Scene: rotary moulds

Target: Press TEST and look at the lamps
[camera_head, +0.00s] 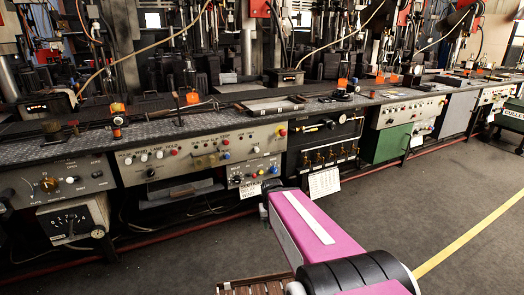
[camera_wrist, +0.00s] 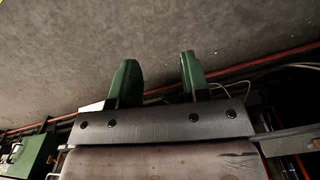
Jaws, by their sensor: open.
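A long grey control panel (camera_head: 205,152) with rows of small knobs, buttons and coloured caps is set in the front of the bench in the head view. I cannot tell which caps are lamps or whether any is lit. My gripper (camera_wrist: 157,62) shows in the wrist view with two green fingers apart and nothing between them. In the head view my pink arm reaches towards the panels, and the gripper cannot be made out.
A dark valve panel (camera_head: 325,140) and a right panel (camera_head: 412,112) over a green cabinet (camera_head: 386,144) follow. A white sheet (camera_head: 324,182) hangs near my arm. The floor (camera_head: 440,200) at right is clear.

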